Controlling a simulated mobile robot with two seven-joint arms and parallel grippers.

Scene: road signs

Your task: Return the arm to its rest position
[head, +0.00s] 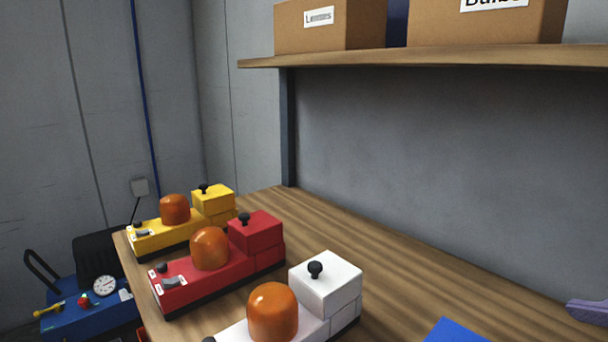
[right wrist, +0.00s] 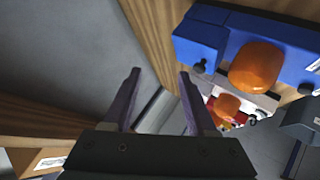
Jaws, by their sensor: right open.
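My right gripper (right wrist: 159,74) is open in the right wrist view, its two purple fingers apart with nothing between them. Its tips are left of a blue unit with an orange dome (right wrist: 205,38), not visibly touching it. A purple piece at the right edge of the head view (head: 588,310) looks like one of its fingers, above the wooden bench (head: 420,270). The rest of the right arm is out of the head view. My left gripper is in neither view.
Yellow (head: 160,238), red (head: 205,285) and white (head: 335,290) units with orange domes line the bench. A blue corner (head: 455,331) shows beside them. A wooden shelf (head: 430,58) with cardboard boxes (head: 345,30) overhangs the bench. Blue equipment (head: 85,315) stands lower left.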

